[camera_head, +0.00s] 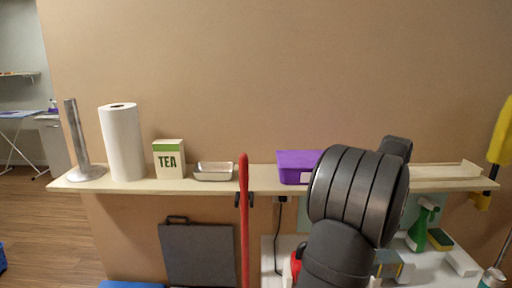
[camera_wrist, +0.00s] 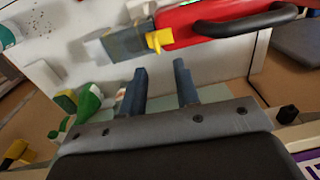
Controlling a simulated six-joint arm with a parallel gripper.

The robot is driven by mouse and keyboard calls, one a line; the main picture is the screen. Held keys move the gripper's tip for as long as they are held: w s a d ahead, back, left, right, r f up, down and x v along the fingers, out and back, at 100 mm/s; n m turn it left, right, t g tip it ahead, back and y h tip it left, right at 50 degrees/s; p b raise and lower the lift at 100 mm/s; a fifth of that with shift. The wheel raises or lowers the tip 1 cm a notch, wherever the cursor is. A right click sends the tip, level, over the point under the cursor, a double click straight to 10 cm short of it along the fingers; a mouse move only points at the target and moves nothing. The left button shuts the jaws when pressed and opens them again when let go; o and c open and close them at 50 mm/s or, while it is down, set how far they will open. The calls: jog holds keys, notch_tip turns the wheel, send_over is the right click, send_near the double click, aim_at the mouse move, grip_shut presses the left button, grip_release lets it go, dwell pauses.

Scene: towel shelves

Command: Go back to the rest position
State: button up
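My gripper (camera_wrist: 160,68) shows in the wrist view with its two dark blue-grey fingers apart and nothing between them. In the head view my black arm rises in front of the right half of the shelf and hides the gripper. A paper towel roll (camera_head: 122,143) stands upright on the wooden shelf (camera_head: 135,186) at the left. A bare metal holder (camera_head: 78,140) stands left of it. In the wrist view the fingers are over the white lower surface (camera_wrist: 215,68), near a red object (camera_wrist: 200,22) with a black handle; I cannot tell the distance.
On the shelf are a tea box (camera_head: 169,158), a metal tray (camera_head: 213,171) and a purple box (camera_head: 300,166) beside my arm. Below are a green spray bottle (camera_head: 420,228) and a sponge (camera_head: 440,239). A red pole (camera_head: 244,220) stands before the shelf's middle.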

notch_tip(320, 180, up, 10)
jog(key=r, duration=0.1)
jog(key=f+y, duration=0.2)
jog(key=f, duration=0.3)
jog(key=f+y, duration=0.2)
jog(key=f, duration=0.2)
jog(key=f+y, duration=0.1)
jog(key=f, duration=0.4)
jog(key=shift+s+d+f+y, duration=0.2)
jog(key=shift+d+f+y, duration=0.1)
jog(key=shift+d+y, duration=0.1)
jog(key=shift+c, duration=0.4)
